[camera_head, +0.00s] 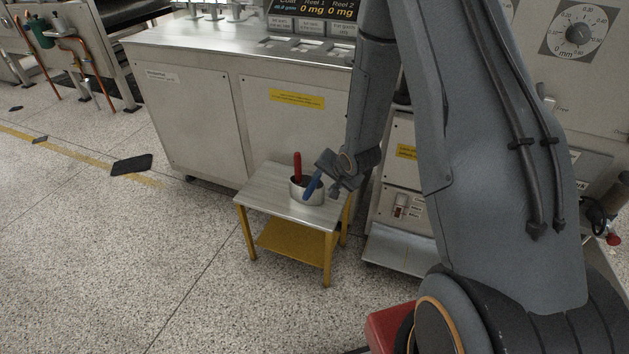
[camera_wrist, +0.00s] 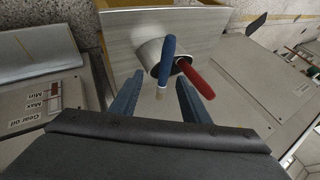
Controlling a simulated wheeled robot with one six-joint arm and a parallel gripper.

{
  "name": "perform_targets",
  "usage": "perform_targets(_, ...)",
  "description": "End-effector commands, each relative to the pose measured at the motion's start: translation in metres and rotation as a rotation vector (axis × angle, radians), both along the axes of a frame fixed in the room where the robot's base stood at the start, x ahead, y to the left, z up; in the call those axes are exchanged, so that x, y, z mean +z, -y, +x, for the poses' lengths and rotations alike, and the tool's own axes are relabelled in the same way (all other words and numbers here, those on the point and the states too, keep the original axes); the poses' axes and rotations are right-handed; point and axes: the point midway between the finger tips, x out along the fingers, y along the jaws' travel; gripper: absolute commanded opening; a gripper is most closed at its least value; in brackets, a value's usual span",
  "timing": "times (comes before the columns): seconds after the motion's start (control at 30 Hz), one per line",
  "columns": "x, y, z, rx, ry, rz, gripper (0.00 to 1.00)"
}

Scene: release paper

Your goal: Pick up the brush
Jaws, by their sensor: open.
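A round metal cup (camera_head: 306,195) stands on a small metal-topped table (camera_head: 268,192). A red handle (camera_head: 297,168) sticks up out of it. The wrist view shows the cup (camera_wrist: 147,54) with a blue handle (camera_wrist: 168,58), which has a pale end, and the red handle (camera_wrist: 198,80), both leaning out. No bristles show, so I cannot tell which is the brush. My gripper (camera_wrist: 155,98) is open, its two fingers apart on either side of the view, with the handles showing between them. In the head view my gripper (camera_head: 326,174) is close beside the cup, at its right.
The table has yellow legs and a lower yellow shelf (camera_head: 285,240). A large metal cabinet (camera_head: 200,110) stands behind it, and a machine with a dial (camera_head: 577,36) is at the right.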

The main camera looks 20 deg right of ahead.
Motion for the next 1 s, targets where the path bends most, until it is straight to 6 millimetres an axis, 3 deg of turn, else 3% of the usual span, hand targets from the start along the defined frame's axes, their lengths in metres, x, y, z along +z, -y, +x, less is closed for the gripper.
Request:
perform_targets(0.3, -0.025, -0.032, 0.018, 0.039, 0.000, 0.002, 0.42)
perform_targets(0.6, -0.058, -0.037, 0.039, 0.036, -0.001, 0.001, 0.42)
perform_targets(0.93, -0.062, -0.036, 0.043, 0.034, 0.000, 0.000, 0.42)
perform_targets(1.0, -0.061, -0.036, 0.043, 0.034, 0.000, 0.000, 0.30)
